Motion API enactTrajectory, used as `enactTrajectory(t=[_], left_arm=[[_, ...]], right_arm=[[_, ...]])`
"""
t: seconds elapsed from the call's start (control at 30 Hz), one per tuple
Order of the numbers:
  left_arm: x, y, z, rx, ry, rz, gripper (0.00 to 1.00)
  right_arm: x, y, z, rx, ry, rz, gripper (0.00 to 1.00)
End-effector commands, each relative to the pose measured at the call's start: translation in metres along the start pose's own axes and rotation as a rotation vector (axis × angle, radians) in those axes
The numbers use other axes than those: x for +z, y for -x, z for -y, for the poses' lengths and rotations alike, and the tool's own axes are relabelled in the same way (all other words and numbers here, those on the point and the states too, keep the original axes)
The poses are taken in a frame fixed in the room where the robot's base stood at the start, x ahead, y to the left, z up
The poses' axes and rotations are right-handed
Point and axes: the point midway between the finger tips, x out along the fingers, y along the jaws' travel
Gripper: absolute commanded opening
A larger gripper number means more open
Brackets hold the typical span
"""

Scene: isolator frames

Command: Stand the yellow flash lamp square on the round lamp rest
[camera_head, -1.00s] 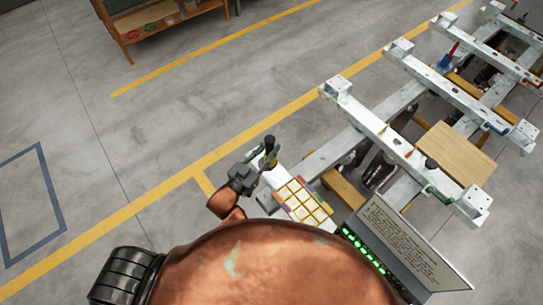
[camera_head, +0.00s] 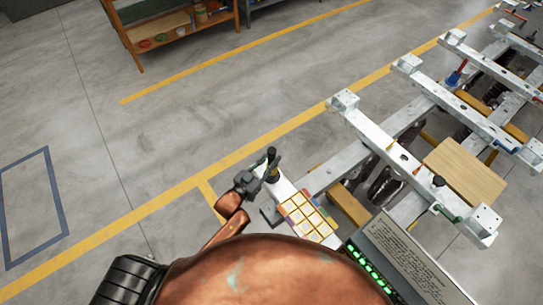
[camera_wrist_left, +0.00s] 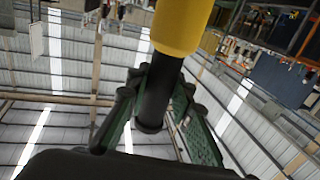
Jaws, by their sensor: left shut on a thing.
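In the left wrist view, the flash lamp (camera_wrist_left: 181,28) has a yellow upper part and a black shaft. My left gripper (camera_wrist_left: 158,105) is shut on the black shaft between its green-sided fingers. In the head view, the same gripper (camera_head: 264,168) is beyond the copper-coloured body, and the lamp's dark end (camera_head: 271,153) sticks up beside its fingers. The lamp looks small there, and its exact tilt is unclear. I cannot make out the round lamp rest for certain in either view. My right gripper is not in view.
A tray of pale square cells (camera_head: 308,217) sits just right of the gripper. A text panel (camera_head: 405,255) with green lights is at lower right. White metal frames (camera_head: 390,150) carry a wooden board (camera_head: 465,171). Open grey floor (camera_head: 150,130) lies left; a wooden shelf (camera_head: 180,30) stands behind.

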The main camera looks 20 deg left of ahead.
Motion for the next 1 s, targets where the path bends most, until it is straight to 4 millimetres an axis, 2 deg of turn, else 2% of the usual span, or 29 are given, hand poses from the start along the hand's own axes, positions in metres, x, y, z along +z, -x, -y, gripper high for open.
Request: enactTrajectory(t=[0.03, 0.37, 0.4, 0.63, 1.0], left_arm=[[-0.0049, -0.0016, -0.0004, 0.002, -0.002, -0.012, 0.0], [-0.0025, -0.0016, -0.0007, 0.002, -0.002, -0.012, 0.0], [0.0026, -0.0003, -0.0003, 0.0, 0.0, -0.001, 0.22], [0.0023, -0.0002, -0.0003, 0.0, 0.0, -0.001, 0.38], [0.0007, 0.0036, -0.0001, 0.0, 0.0, 0.0, 0.38]], right_arm=[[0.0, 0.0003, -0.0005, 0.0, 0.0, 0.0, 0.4], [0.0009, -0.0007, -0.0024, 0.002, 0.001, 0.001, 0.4], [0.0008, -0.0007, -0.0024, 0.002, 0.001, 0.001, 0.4], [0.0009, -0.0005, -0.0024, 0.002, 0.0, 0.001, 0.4], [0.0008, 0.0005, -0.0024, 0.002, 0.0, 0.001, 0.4]])
